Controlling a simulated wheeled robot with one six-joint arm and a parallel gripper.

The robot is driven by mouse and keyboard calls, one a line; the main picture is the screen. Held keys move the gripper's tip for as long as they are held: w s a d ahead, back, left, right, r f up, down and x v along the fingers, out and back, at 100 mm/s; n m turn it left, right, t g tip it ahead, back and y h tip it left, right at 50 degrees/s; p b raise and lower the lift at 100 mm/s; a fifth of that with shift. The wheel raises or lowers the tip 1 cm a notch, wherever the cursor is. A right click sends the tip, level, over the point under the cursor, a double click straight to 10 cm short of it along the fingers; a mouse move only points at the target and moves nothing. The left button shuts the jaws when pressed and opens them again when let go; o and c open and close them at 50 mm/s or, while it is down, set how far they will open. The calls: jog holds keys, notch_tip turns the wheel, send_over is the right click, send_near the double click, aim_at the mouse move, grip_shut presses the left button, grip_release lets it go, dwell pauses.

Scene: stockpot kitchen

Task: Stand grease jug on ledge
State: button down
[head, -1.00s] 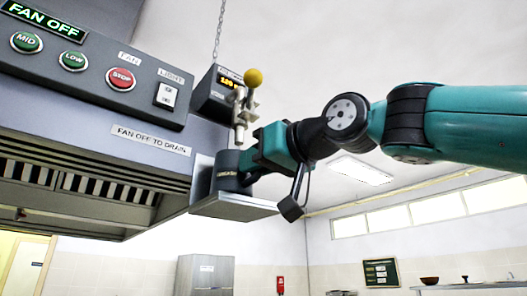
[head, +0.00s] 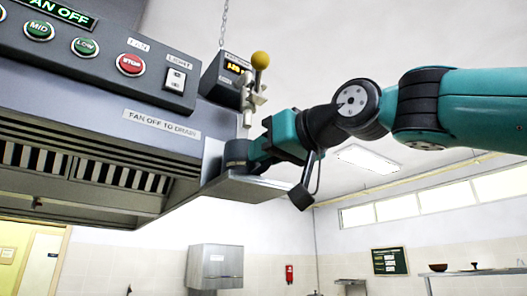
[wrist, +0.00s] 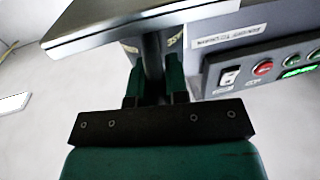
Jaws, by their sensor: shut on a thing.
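The grease jug (head: 236,153) is a short dark grey cylinder with a small label on its side. It looks upright above the metal ledge (head: 250,188) at the hood's right end. The ledge's edge hides the jug's base, so I cannot tell whether it touches. My gripper (head: 254,154) reaches in from the right and is shut on the jug. In the wrist view, a dark grey upright part of the jug (wrist: 152,58) sits between my green fingers (wrist: 153,88), and the ledge (wrist: 130,22) crosses the top.
The hood's control panel (head: 105,45) with buttons and a light switch is to the left. A small display box (head: 222,78) and a yellow-knobbed lever (head: 258,75) are just above the jug. Open air lies below the ledge and to the right.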

jog(key=shift+f, duration=0.15)
jog(key=c, duration=1.1)
grip_release()
jog(key=shift+o, duration=0.2)
jog(key=b+v, duration=0.4)
jog(key=v, duration=1.3)
jog(key=shift+s+d, duration=0.2)
jog(key=shift+s, duration=0.1)
